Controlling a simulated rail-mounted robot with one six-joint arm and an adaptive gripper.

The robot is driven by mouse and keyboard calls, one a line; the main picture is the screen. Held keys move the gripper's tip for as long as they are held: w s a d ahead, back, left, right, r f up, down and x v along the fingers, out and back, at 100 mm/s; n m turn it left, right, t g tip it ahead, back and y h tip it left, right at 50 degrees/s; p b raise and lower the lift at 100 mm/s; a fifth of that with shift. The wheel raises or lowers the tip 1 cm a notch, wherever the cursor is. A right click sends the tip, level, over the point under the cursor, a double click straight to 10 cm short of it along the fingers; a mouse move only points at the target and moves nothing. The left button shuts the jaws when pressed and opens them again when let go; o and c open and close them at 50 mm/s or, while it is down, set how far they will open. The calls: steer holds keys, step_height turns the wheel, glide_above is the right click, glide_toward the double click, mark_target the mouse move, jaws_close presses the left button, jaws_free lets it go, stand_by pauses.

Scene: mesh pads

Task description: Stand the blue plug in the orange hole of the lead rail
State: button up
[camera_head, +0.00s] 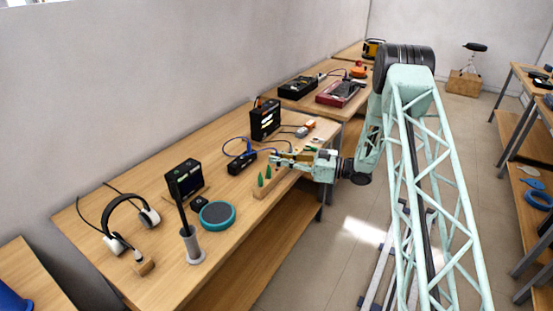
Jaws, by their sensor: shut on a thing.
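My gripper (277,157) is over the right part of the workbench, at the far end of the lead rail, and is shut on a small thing. That thing is most likely the blue plug, since a blue cable runs up to the fingers; the plug is too small and covered to make out. The lead rail (267,191) is a narrow wooden strip near the bench's front edge. Two green plugs (268,171) stand upright in it. The orange hole cannot be made out. I cannot tell whether the held thing touches the rail.
The workbench (150,265) also bears a black meter box (242,163) behind the rail, a teal round pad (217,214), a black screen unit (184,180), headphones (130,222) and a grey upright holder (192,246). A tall black device (265,119) stands behind my gripper.

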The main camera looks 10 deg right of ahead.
steer(key=shift+f+b, duration=0.7)
steer(key=shift+f, duration=0.9)
stand_by(0.5)
steer(key=o, duration=0.9)
steer(key=shift+s+d, duration=0.1)
steer(key=shift+d, duration=0.05)
steer(key=shift+v, duration=5.85)
